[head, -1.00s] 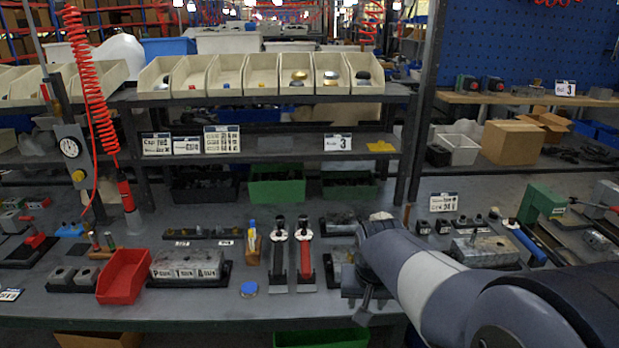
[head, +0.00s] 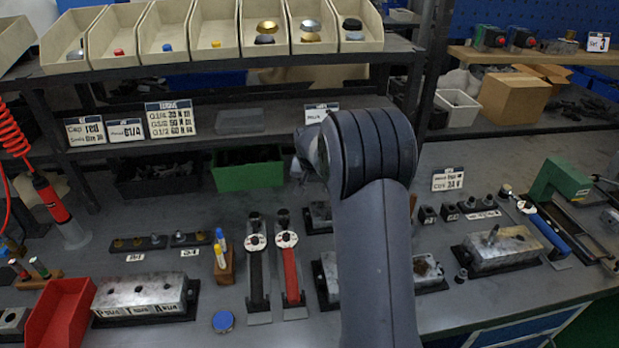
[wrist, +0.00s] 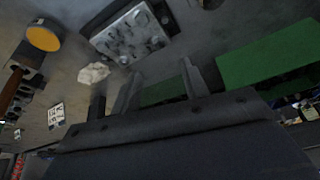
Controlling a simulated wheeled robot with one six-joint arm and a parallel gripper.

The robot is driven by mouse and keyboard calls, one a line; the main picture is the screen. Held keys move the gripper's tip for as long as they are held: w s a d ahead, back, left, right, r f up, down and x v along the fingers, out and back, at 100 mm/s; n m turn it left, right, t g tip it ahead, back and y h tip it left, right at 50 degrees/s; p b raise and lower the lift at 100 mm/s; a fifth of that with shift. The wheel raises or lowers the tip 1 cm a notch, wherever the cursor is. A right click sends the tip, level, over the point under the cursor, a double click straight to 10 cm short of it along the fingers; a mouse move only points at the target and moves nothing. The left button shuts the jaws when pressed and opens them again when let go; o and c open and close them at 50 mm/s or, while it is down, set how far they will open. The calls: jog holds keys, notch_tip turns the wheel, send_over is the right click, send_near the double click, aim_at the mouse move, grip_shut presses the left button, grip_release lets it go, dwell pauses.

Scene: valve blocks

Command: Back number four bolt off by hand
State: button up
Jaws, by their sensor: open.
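My gripper (wrist: 160,88) is open in the wrist view, its two dark fingers apart with nothing between them. In the head view my arm reaches up the middle and hides the gripper. A metal block (wrist: 128,35) on a dark base lies beyond the fingers in the wrist view, with small fittings at its right end. In the head view a metal block (head: 510,250) with an upright bolt (head: 494,233) stands on the right. Another block (head: 428,270) is partly hidden behind my arm. I cannot read any bolt numbers or tell which is number four.
Two torque wrenches, black (head: 258,270) and red (head: 291,268), stand left of my arm. A lettered block (head: 140,296) and red bin (head: 62,312) are at left. A green bin (head: 248,172) sits under the shelf. Green surfaces (wrist: 265,52) fill the wrist view's right.

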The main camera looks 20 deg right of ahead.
aim_at(315, 204)
jog(key=p+x, duration=0.1)
jog(key=x, duration=0.8)
jog(key=shift+f, duration=0.4)
grip_shut()
jog(key=shift+d, duration=0.1)
